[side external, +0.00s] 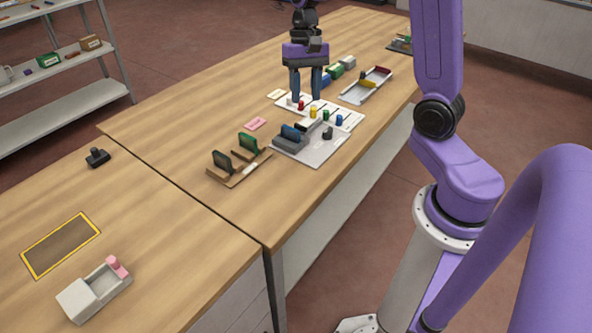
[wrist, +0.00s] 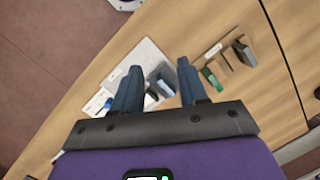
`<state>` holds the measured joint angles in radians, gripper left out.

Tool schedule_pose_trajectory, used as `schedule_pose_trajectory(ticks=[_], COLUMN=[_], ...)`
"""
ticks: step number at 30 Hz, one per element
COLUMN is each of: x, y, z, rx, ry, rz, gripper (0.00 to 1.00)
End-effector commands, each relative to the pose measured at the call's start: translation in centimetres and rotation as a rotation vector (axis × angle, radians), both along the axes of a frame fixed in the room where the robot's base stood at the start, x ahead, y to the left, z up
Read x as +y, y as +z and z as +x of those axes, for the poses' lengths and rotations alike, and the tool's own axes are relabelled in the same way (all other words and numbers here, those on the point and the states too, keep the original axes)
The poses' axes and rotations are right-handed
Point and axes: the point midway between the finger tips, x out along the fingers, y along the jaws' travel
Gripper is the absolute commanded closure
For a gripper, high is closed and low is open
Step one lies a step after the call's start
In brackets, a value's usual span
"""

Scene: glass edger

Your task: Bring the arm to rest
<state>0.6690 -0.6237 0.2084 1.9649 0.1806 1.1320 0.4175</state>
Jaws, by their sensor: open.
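My gripper (side external: 306,84) is open and points down above the far workbench, over the left end of a white board with coloured pegs (side external: 345,117). In the wrist view its two dark blue fingers (wrist: 158,88) stand apart with nothing between them. I cannot tell from the side external view how high the fingertips are above the board. My purple arm reaches in from the right.
A grey plate with a blue-topped block (side external: 318,153) lies nearest the gripper's front. A wooden rack with dark green pieces (side external: 240,172) stands left of it. A long tray (side external: 352,98) lies to the right. The near bench holds a white box (side external: 75,301) and a yellow-edged mat (side external: 40,264).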

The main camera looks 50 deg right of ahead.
Motion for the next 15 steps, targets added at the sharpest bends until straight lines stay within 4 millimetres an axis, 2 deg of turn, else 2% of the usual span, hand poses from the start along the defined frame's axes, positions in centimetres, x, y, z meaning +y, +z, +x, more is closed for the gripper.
schedule_pose_trajectory(ticks=[1,6,15], x=[1.5,5.3,10.0], y=[0.2,0.5,0.6], z=[-0.9,-4.0,-10.8], rx=[-0.014,-0.055,-0.133], ry=[0.081,0.342,0.805], rz=[-0.005,-0.019,-0.029], gripper=[0.57,0.57,0.57])
